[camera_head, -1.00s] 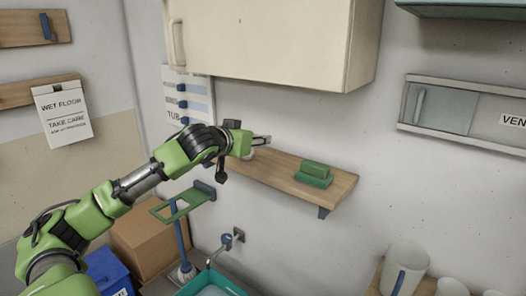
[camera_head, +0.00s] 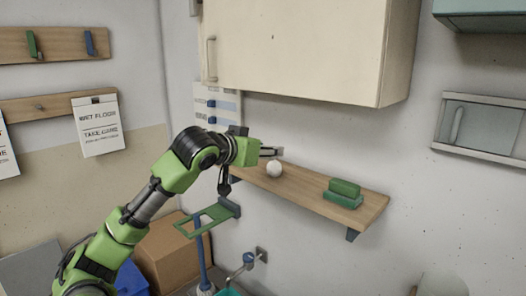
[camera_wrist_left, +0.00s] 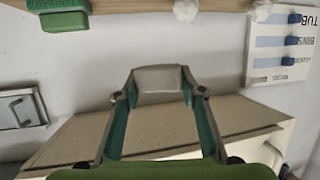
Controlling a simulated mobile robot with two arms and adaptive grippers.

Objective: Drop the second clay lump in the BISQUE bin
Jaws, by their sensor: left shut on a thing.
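My left gripper (camera_head: 272,151) reaches in from the left, in front of the wall above the wooden shelf. In the left wrist view its fingers (camera_wrist_left: 160,90) are shut on a plain grey, block-like lump (camera_wrist_left: 160,78) between the tips. This lump is hard to make out in the head view. A whitish lump (camera_head: 273,169) sits on the shelf, just below the gripper in the picture. Two whitish lumps (camera_wrist_left: 185,10) (camera_wrist_left: 260,10) show at the top of the wrist view. A blue bin (camera_head: 131,280) is partly hidden behind my left arm; no BISQUE label is readable. My right gripper is out of view.
The wooden shelf (camera_head: 312,203) holds stacked green blocks (camera_head: 344,191) toward its right end. A cream wall cabinet (camera_head: 300,50) hangs above.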

